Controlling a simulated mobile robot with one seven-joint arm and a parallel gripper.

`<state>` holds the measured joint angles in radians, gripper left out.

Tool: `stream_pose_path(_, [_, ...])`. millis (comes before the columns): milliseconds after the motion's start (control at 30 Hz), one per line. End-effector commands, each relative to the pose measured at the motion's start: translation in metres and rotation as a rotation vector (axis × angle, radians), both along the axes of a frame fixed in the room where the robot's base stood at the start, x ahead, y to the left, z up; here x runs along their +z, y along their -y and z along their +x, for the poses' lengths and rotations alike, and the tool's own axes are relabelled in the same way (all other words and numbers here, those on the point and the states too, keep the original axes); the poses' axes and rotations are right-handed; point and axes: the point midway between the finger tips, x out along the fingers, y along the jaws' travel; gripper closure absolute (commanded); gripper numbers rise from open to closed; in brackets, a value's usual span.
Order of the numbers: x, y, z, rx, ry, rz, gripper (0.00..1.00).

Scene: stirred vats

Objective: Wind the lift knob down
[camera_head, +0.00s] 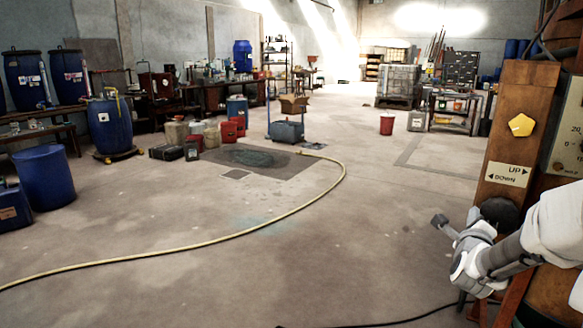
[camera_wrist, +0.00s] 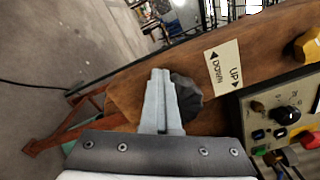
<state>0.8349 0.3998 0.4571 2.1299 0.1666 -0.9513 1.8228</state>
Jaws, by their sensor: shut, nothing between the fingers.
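A dark, faceted knob (camera_head: 500,213) sits on the brown wooden post at the right, just below a plate marked UP and DOWN (camera_head: 507,174). In the wrist view the dark knob (camera_wrist: 187,97) is right beside my gripper (camera_wrist: 160,74), partly hidden behind its right finger. My gripper's fingers are shut together with nothing between them. I cannot tell whether they touch the knob. In the head view my gripper (camera_head: 475,214) is just left of the knob, and my arm comes in from the right.
A yellow knob (camera_head: 521,125) is higher on the same post. A control panel (camera_wrist: 285,115) with a black dial and coloured buttons is close on the right in the wrist view. A yellow hose (camera_head: 240,232) crosses the mostly open floor. Blue drums (camera_head: 110,125) stand at the left.

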Motion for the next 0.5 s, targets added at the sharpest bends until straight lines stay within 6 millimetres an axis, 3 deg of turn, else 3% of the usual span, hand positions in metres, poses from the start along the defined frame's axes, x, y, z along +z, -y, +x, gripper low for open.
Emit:
stream_pose_path(200, [-0.002, 0.0069, -0.0039, -0.016, -0.003, 0.003, 1.0])
stream_pose_path(500, [-0.0012, 0.001, 0.0, -0.015, -0.002, 0.001, 1.0])
